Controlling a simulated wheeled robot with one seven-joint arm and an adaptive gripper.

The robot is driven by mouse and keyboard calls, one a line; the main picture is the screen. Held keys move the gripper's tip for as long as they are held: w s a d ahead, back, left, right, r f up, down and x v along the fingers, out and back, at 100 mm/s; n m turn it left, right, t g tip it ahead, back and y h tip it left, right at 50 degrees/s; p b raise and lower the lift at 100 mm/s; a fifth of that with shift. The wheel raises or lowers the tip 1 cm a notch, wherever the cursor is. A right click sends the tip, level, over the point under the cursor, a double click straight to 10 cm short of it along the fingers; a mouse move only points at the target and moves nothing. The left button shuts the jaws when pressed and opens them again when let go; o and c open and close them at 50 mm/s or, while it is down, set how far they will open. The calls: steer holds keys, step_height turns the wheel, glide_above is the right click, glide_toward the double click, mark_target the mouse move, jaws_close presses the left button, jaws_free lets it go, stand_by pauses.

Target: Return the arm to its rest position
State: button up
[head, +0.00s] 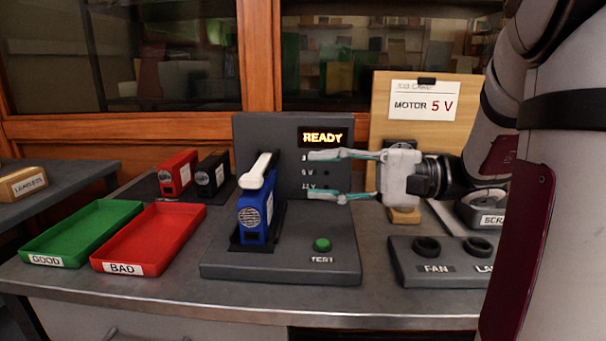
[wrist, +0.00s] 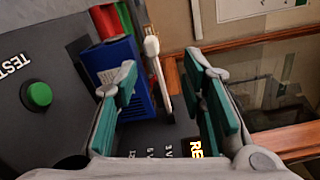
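My gripper (head: 328,174) is open and empty, in front of the upright panel of the grey test station (head: 283,262), pointing left. In the wrist view its teal finger pads (wrist: 165,108) stand apart with nothing held between them. A blue module (head: 252,216) stands in the station's socket, left of my gripper and apart from it in the head view. A white lever (head: 262,172) is beside the module's top. The display (head: 322,137) reads READY. My arm comes in from the right side.
A green GOOD tray (head: 80,232) and a red BAD tray (head: 150,238) lie empty at left. A red module (head: 177,172) and a black module (head: 211,174) stand behind them. A FAN fixture (head: 436,262) is at right. A MOTOR 5 V card (head: 423,101) hangs on a board behind.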

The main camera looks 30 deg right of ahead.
steer(key=shift+s+d, duration=0.1)
steer(key=shift+d, duration=0.05)
stand_by(0.4)
steer(key=s+a+f+n+g+h, duration=0.25)
steer(key=s+a+g, duration=0.25)
steer(key=s+a, duration=0.25)
steer(key=s+a+f+n+g+h, duration=0.25)
steer(key=s+a+f+g, duration=0.2)
steer(key=s+a, duration=0.3)
steer(key=s+d+f+n+h, duration=0.4)
steer(key=s+d+f+h, duration=0.3)
steer(key=h, duration=0.3)
step_height(320, 180, up, 34)
steer(key=s+t+p, duration=0.1)
steer(key=t+p, duration=0.2)
steer(key=p, duration=2.9)
steer(key=shift+a+n+t, duration=0.15)
steer(key=shift+n+t, duration=0.15)
steer(key=shift+t, duration=0.05)
